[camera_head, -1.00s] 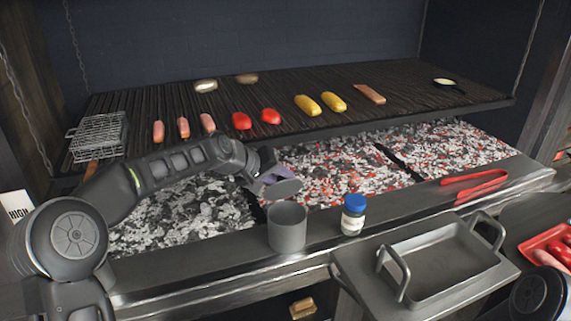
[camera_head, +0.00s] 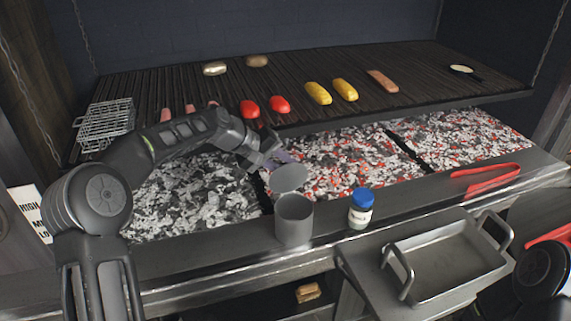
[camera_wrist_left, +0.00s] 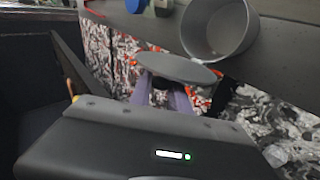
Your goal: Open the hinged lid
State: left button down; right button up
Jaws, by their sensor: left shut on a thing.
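A grey cylindrical canister (camera_head: 294,225) stands upright on the grill's front ledge, its mouth uncovered. Its round grey lid (camera_head: 289,178) is raised and tilted at the far side of the mouth. In the left wrist view, the lid (camera_wrist_left: 178,68) shows as a thin disc beside the open canister (camera_wrist_left: 222,35). My left gripper (camera_head: 273,160) reaches in from behind, over the coals, and is shut on the lid's far edge. In the wrist view its purple-grey fingers run up to the lid. The hinge is not clearly seen. My right gripper is out of view.
A blue-capped jar (camera_head: 361,210) stands close right of the canister. Red tongs (camera_head: 487,180) lie farther right on the ledge. A metal tray (camera_head: 447,265) sits in front. Hot coals (camera_head: 340,165) and the food-laden grate (camera_head: 430,90) lie behind.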

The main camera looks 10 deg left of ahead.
pick_arm(q)
jog(key=c, duration=1.3)
grip_release()
jog(key=shift+a, duration=0.1)
jog(key=b+v, duration=0.1)
jog(key=v, duration=0.6)
jog(key=shift+s+a+r+b, duration=0.15)
jog(key=shift+s+r+b, duration=0.1)
jog(key=shift+b, duration=0.15)
